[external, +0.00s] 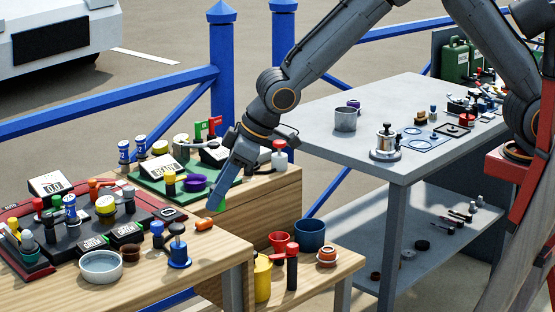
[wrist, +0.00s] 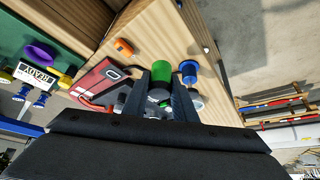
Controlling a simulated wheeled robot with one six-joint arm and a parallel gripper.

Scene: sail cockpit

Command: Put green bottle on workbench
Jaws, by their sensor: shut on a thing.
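My gripper (external: 226,178) hangs over the right part of the wooden table, pointing down. It is shut on the green bottle (external: 217,203), whose green end shows at the fingertips. In the wrist view the green end (wrist: 189,69) of the bottle stands out just past the fingers of my gripper (wrist: 166,88); the rest of it is mostly hidden. The bottle appears held above the wooden tabletop; the gap is hard to judge. The grey workbench (external: 400,100) stands to the right, apart from my gripper.
The wooden table (external: 200,262) holds a green tray (external: 150,183), a dark red tray (external: 20,258), a grey bowl (external: 101,266) and a blue-based item (external: 179,250). The workbench carries a grey cup (external: 345,119) and a metal pot (external: 386,143); its front left top is clear.

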